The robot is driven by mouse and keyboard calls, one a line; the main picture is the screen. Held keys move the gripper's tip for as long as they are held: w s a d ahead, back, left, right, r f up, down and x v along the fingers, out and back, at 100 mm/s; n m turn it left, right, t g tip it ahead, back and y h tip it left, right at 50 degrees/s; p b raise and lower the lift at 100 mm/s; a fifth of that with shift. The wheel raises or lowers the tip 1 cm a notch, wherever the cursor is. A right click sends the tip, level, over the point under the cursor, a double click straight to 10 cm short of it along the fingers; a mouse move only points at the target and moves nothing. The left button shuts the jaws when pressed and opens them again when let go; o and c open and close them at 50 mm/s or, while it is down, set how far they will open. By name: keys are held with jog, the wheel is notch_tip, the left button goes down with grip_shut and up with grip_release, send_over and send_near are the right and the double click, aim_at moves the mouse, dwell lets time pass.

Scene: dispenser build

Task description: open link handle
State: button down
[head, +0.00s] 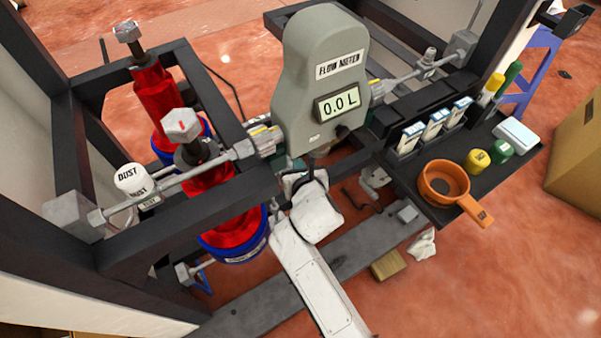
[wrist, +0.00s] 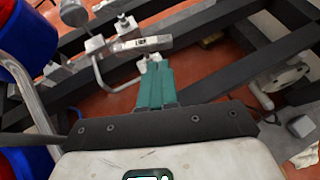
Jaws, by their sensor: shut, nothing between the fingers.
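My gripper (wrist: 156,66) shows in the wrist view as two teal fingers pressed together with nothing between them. Just beyond the fingertips is a grey metal bar with a printed label (wrist: 144,45), which may be the link handle; I cannot read the label. Small whitish fittings sit at the tips, and I cannot tell whether the fingers touch them. In the head view my white arm reaches up beneath the grey flow meter (head: 319,75), whose display reads 0.0 L. The meter hides most of the gripper and the labelled bar there.
Dark frame beams (head: 205,215) surround the work space. Red canisters (head: 225,213) in blue holders stand left. A dark shelf (head: 425,198) at the right holds small boxes, markers and an orange cup (head: 446,183). In the wrist view a bent grey pipe (wrist: 103,76) lies left of the fingers.

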jog(key=b+x, duration=0.3)
jog(key=x, duration=0.3)
